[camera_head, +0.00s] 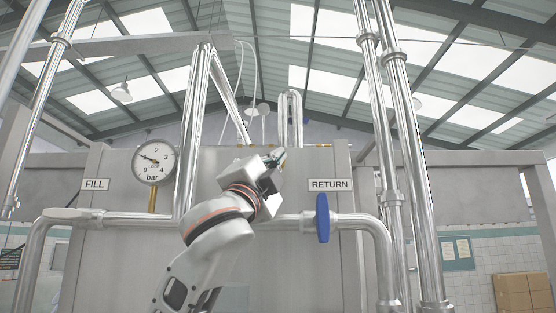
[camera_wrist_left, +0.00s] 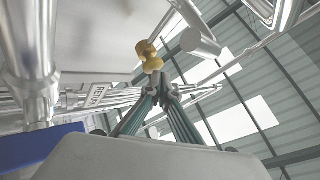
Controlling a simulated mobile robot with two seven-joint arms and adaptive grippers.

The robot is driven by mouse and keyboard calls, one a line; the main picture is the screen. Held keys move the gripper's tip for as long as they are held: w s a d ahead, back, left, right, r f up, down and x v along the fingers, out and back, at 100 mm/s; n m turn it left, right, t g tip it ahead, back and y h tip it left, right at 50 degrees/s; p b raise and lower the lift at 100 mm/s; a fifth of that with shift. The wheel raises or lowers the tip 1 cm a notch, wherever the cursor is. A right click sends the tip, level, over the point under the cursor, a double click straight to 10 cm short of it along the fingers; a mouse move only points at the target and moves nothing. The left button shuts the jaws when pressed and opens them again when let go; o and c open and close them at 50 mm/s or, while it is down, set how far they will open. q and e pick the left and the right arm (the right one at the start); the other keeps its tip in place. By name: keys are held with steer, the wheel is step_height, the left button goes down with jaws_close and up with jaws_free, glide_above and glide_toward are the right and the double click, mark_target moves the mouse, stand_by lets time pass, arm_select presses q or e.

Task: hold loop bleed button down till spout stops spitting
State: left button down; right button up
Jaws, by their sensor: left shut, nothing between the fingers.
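My left gripper (camera_head: 279,157) is shut and empty, raised in front of the steel panel (camera_head: 110,175) between the FILL and RETURN labels. In the left wrist view its closed fingertips (camera_wrist_left: 163,82) point toward a brass fitting (camera_wrist_left: 148,57), with a steel cylinder (camera_wrist_left: 200,41) beside it. I cannot tell whether the tips touch either one. No part can be made out for certain as the loop bleed button, and no spitting liquid shows. An upside-down U-shaped pipe (camera_head: 290,97) rises behind the panel. My right gripper is out of view.
A pressure gauge (camera_head: 155,161) at left has its needle pointing to the upper left. A blue valve handle (camera_head: 322,218) hangs under the RETURN label (camera_head: 330,185). Vertical steel pipes (camera_head: 402,120) stand at right. Cardboard boxes (camera_head: 523,294) are at far right.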

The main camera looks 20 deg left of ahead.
arm_select(q)
steer(key=shift+w+a, duration=0.1)
steer(key=shift+w, duration=0.4)
stand_by(0.6)
stand_by(2.1)
stand_by(0.7)
stand_by(0.8)
steer(key=shift+s, duration=0.1)
steer(key=shift+s+d+b, duration=0.2)
steer(key=shift+s+b, duration=0.15)
steer(key=shift+s, duration=0.45)
